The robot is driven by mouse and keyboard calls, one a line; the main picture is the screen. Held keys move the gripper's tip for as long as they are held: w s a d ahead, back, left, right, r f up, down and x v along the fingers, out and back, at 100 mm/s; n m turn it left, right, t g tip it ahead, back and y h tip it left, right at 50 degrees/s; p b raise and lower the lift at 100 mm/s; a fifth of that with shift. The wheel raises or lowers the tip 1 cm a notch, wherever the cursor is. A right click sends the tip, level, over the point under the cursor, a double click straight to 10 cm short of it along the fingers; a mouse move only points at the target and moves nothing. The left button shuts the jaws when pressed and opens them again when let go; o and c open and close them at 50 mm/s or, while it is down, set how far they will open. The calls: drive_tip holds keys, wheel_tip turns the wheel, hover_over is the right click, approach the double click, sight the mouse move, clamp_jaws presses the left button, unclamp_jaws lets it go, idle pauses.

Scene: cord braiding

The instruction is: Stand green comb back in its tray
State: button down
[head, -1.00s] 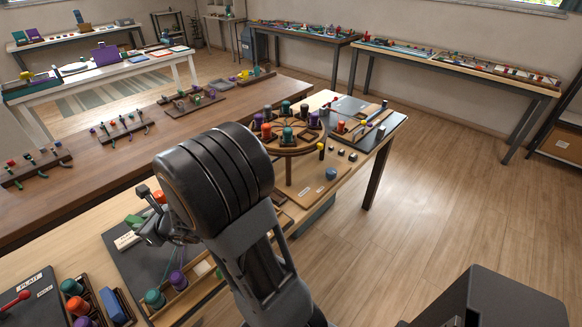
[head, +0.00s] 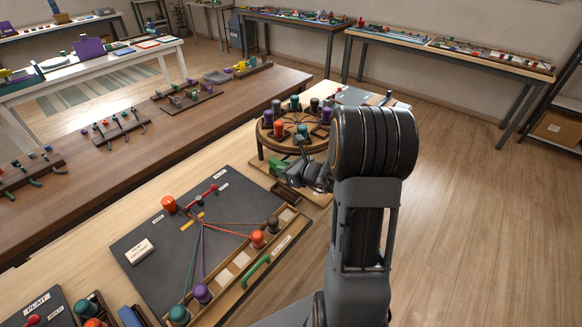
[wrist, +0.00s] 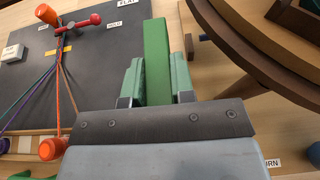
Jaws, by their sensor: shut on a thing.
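My gripper (head: 284,174) is shut on the green comb, seen in the wrist view as a straight green bar (wrist: 157,42) between the two greenish fingers (wrist: 156,78). In the head view the comb is small and hard to separate from the fingers. The gripper is right of the dark braiding board (head: 150,222) and beside the round wooden stand (head: 276,153). A long wooden tray (head: 228,297) lies along the board's front edge, holding bobbins and a curved green piece (head: 256,271).
An orange bobbin (head: 169,204), a red-knobbed bar (head: 205,192) and a white label block (head: 138,250) are on the board, with cords fanning to the tray's bobbins. The round stand carries several coloured bobbins close to my arm.

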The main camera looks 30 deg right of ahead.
drive_tip(key=shift+s+d+f, duration=0.1)
drive_tip(key=shift+d+f, duration=0.25)
drive_tip(key=shift+d, duration=0.2)
drive_tip(key=shift+f+b, duration=2.05)
drive_tip(key=shift+f, duration=0.75)
drive_tip(key=shift+s+b, duration=0.1)
drive_tip(key=shift+b, duration=0.4)
drive_tip(key=shift+f+b, duration=1.4)
drive_tip(key=shift+f, duration=0.05)
drive_tip(key=c, duration=0.9)
unclamp_jaws()
drive_tip(key=shift+s+d, duration=0.1)
